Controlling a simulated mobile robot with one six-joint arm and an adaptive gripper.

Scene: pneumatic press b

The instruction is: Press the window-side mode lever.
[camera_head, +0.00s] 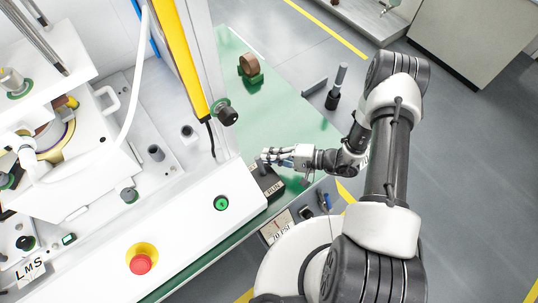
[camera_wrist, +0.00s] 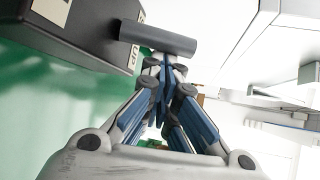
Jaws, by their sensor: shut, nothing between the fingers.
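A dark box (camera_head: 261,187) with a white label stands on the green table beside the white press housing. Its grey cylindrical lever bar (camera_wrist: 158,38) sticks out from the box's side in the wrist view, where the box (camera_wrist: 85,28) also shows with an "UP" label. My gripper (camera_head: 266,157) is shut and empty, its tips at the top of the box in the head view. In the wrist view the closed fingertips (camera_wrist: 166,64) are right at the lever bar; I cannot tell whether they touch it. The lever is mostly hidden in the head view.
The white press housing (camera_head: 185,222) with a green button (camera_head: 221,203) and a red emergency button (camera_head: 141,264) is close left of my gripper. A brown roll (camera_head: 249,66) and a black-based upright post (camera_head: 336,88) stand farther back. Bare green table (camera_head: 290,110) lies between them.

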